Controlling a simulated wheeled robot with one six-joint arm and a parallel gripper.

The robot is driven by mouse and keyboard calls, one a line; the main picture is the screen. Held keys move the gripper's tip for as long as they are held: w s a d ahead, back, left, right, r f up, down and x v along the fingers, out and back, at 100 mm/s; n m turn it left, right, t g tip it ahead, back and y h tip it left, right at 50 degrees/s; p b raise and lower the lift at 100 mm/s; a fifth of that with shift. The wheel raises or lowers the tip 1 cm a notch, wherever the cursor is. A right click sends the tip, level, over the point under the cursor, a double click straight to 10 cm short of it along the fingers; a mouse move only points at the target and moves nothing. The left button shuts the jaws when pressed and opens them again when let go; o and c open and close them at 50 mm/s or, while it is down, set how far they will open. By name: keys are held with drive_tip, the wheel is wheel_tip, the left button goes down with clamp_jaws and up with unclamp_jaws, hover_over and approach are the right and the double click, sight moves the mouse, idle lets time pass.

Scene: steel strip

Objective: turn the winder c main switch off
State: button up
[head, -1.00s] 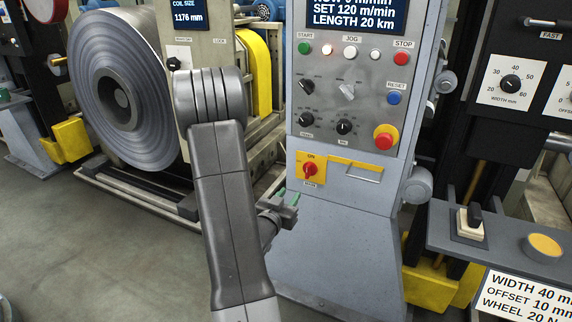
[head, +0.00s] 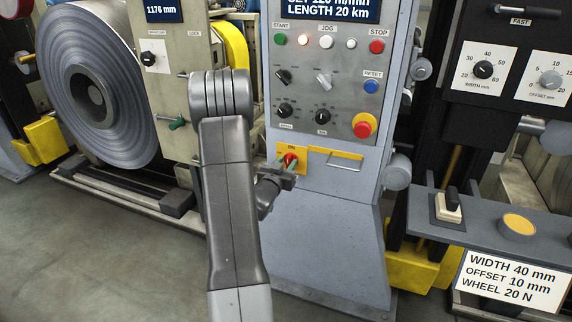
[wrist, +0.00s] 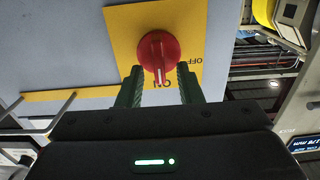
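The winder c main switch is a red rotary knob (wrist: 158,50) on a yellow plate (wrist: 193,22), low on the grey console. In the wrist view the picture is upside down, and the knob's white line points to the ON label. The OFF label is to the side. In the head view the knob (head: 290,157) is partly hidden by my gripper (head: 287,166). My gripper (wrist: 160,72) has its green fingers apart, one on each side of the knob. I cannot tell whether they touch it.
A yellow-backed handle (head: 345,154) is just right of the switch. Above are an emergency stop (head: 365,125), dials and buttons. A steel coil (head: 95,80) stands left, and a shelf with a black rocker (head: 448,205) is at the right.

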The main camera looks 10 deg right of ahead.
drive_tip(key=shift+w, duration=0.1)
clamp_jaws()
drive_tip(key=shift+n, duration=0.4)
drive_tip(key=shift+w+a+f+n+p, duration=0.15)
drive_tip(key=shift+n+p, duration=0.3)
drive_tip(key=shift+n, duration=2.4)
drive_tip(key=shift+w+a+f+n+p, duration=0.1)
drive_tip(key=shift+a+f+n+p, duration=0.3)
drive_tip(key=shift+n, duration=2.5)
drive_tip(key=shift+w+d+f+n+p, duration=0.1)
drive_tip(key=shift+n+p, duration=0.45)
drive_tip(key=shift+n, duration=2.3)
